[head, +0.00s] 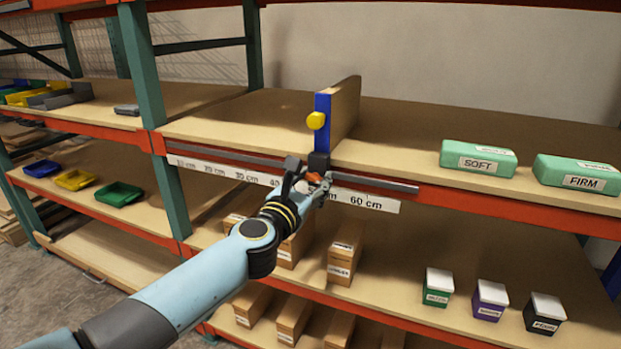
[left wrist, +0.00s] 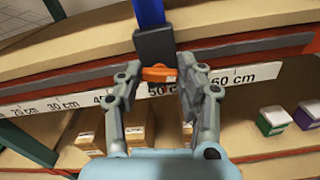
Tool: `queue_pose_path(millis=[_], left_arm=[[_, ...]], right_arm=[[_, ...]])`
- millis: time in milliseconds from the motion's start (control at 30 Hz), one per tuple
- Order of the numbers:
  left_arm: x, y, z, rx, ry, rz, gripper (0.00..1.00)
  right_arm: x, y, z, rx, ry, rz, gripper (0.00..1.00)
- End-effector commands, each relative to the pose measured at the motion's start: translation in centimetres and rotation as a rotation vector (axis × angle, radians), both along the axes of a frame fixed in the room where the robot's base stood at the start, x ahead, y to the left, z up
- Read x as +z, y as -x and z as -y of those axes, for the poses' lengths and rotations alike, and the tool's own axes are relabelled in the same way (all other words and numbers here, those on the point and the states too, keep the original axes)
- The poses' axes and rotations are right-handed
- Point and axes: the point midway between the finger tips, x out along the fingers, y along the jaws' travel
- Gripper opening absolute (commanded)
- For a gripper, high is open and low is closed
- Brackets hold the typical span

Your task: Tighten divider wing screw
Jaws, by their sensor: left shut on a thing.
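The divider (head: 346,110) is an upright wooden panel with a blue front edge and a yellow knob (head: 316,120). It stands on the upper shelf. Its dark clamp block (head: 319,161) sits on the grey rail (head: 375,183) at the shelf front; the block also shows in the left wrist view (left wrist: 154,46). Below the block is the orange wing screw (left wrist: 158,74), partly hidden by the fingers in the head view. My left gripper (head: 314,183) is shut on the wing screw, one finger on each side. My right gripper is not in view.
A centimetre scale strip (head: 374,201) runs under the rail; the screw is near the 50 cm mark. Green SOFT (head: 478,158) and FIRM (head: 576,176) boxes lie to the right on the upper shelf. Cardboard boxes (head: 345,258) and lidded containers (head: 489,300) stand below.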

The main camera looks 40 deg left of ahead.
Motion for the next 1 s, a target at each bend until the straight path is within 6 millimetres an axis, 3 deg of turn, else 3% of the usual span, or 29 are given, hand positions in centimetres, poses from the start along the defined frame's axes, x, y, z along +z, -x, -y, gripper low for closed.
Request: queue_pose_path(millis=[1000], left_arm=[[-0.3,0.0,0.4,-0.002,-0.935,-0.229,0.06]], right_arm=[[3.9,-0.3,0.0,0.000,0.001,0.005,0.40]])
